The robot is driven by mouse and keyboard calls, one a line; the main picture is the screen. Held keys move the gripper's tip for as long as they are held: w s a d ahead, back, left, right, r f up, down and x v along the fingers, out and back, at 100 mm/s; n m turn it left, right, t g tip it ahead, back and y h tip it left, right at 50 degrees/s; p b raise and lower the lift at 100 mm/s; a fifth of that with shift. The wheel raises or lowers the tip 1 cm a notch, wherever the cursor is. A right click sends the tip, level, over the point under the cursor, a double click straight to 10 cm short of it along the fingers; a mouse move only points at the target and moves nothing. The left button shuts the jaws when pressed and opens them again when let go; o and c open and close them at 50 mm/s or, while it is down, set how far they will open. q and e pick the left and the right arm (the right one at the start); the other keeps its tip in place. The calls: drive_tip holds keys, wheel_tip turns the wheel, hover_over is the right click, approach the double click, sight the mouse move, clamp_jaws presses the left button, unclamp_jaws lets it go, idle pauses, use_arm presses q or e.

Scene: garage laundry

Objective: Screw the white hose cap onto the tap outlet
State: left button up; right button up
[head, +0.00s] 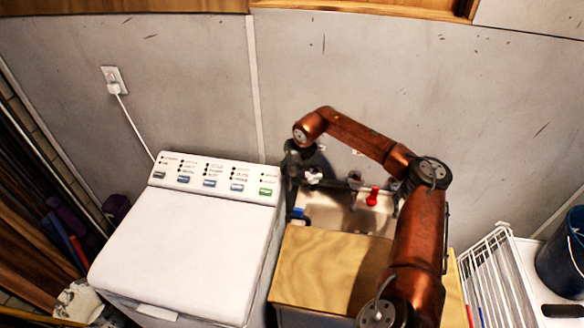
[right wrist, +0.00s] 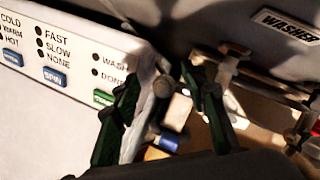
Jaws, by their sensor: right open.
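My right gripper (head: 292,190) hangs down between the washing machine and the sink; in the right wrist view its two dark green fingers (right wrist: 165,105) stand apart. I cannot tell which of these is the white hose cap or the tap outlet. A white fitting (head: 313,177) shows just right of the gripper in the head view. A blue piece (head: 298,213) sits at the sink's left edge. My left gripper is out of view.
The white washing machine (head: 185,240) stands close on the left. The sink (head: 325,211) holds a red-handled fitting (head: 372,196) at its back; a wooden board (head: 325,268) lies in front. A white rack (head: 490,275) and blue bucket (head: 562,255) are at right.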

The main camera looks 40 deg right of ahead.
drive_tip(key=shift+r, duration=0.1)
drive_tip(key=d+v, duration=0.1)
drive_tip(key=v, duration=1)
drive_tip(key=shift+s+a+r, duration=0.25)
drive_tip(key=shift+a+r, duration=0.1)
drive_tip(key=shift+a, duration=0.15)
wheel_tip(320, 180, up, 6)
drive_tip(key=p, duration=0.4)
drive_tip(key=shift+p, duration=0.35)
